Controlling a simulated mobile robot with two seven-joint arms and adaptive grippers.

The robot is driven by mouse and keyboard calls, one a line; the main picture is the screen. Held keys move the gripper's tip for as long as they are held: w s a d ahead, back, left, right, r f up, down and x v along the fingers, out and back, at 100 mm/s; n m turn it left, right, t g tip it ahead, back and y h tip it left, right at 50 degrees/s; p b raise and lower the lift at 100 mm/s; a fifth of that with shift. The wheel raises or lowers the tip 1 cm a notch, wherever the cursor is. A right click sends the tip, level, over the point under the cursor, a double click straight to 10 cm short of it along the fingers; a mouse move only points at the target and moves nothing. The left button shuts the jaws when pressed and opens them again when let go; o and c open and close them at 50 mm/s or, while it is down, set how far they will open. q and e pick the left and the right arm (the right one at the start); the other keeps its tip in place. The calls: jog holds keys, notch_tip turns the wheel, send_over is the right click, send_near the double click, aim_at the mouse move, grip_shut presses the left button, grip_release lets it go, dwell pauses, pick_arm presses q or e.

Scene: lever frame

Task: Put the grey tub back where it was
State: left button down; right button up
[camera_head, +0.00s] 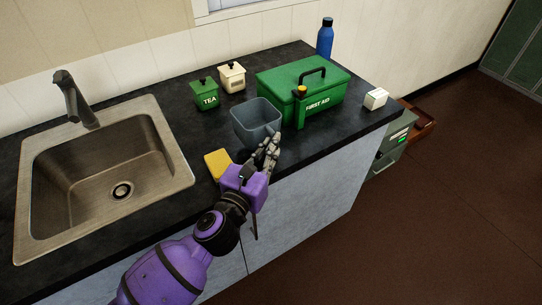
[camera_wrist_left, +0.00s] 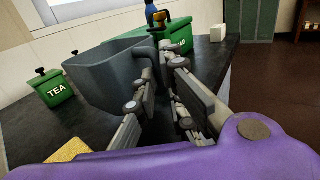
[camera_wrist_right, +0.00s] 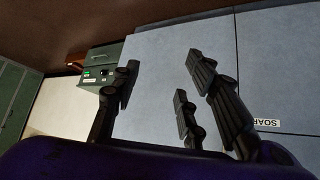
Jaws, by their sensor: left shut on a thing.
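The grey tub (camera_head: 250,125) is at the middle of the dark worktop, left of the green first-aid box. It is open at the top and looks empty as far as I see inside. My left gripper (camera_head: 270,146) is shut on the tub's near right side. The left wrist view shows the tub (camera_wrist_left: 105,78) beside and between the fingers (camera_wrist_left: 160,82). I cannot tell whether its base touches the worktop. My right gripper (camera_wrist_right: 158,88) is open and empty, in front of the pale cabinet doors. It is not in the head view.
The green first-aid box (camera_head: 275,82) has a green yellow-topped item (camera_head: 299,105) before it. A TEA tin (camera_head: 205,95), cream tin (camera_head: 232,77), blue bottle (camera_head: 325,38) and white box (camera_head: 375,98) stand around. A yellow sponge (camera_head: 215,163) lies near the sink (camera_head: 170,150).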

pick_arm(q)
jog(key=f, duration=0.2)
jog(key=f+b, duration=0.1)
jog(key=shift+w+d+f, duration=0.25)
jog(key=shift+w+f, duration=0.1)
jog(key=shift+w, duration=0.05)
jog(key=shift+f, duration=0.2)
jog(key=shift+r, duration=0.15)
pick_arm(e)
jog(key=shift+w+f, duration=0.1)
jog(key=shift+w, duration=0.4)
pick_arm(q)
jog(key=shift+f, duration=0.35)
jog(key=c, duration=1.8)
grip_release()
jog(key=shift+r, duration=0.1)
jog(key=shift+c, duration=0.2)
pick_arm(e)
jog(key=shift+s+f, duration=0.2)
jog(key=shift+d, duration=0.1)
